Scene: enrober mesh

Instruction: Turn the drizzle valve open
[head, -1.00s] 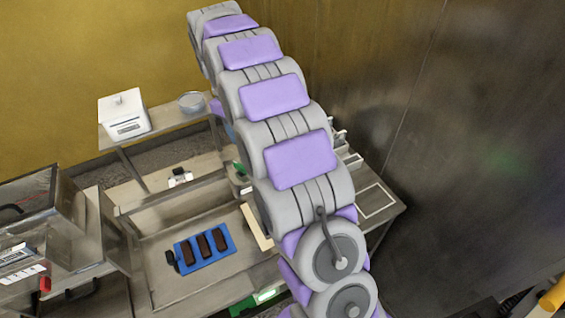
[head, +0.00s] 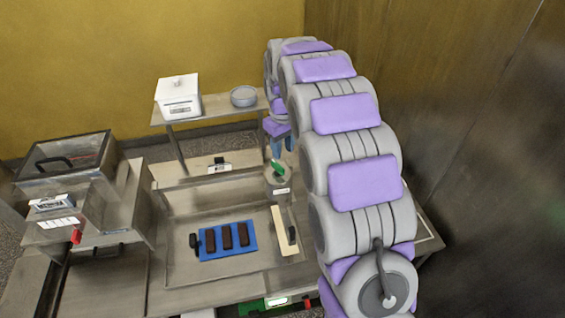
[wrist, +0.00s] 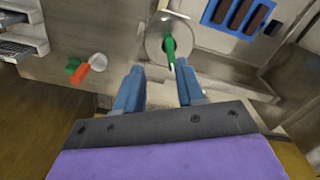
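The drizzle valve appears to be the green lever (head: 277,168) on a round grey disc in the head view, at the back right of the steel tray. In the wrist view the green lever (wrist: 169,48) points toward my gripper (wrist: 159,67). My gripper's blue fingers are apart and empty, and the lever's near end shows between their tips. I cannot tell whether the fingers reach down around it. In the head view my gripper (head: 283,147) is just behind and above the lever, partly hidden by my arm.
A blue mat (head: 228,255) with dark bars lies in the steel tray, beside a cream bar (head: 285,233). A white box (head: 178,97) and round bowl (head: 243,96) stand on the rear shelf. Red and green knobs (wrist: 76,69) show left in the wrist view.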

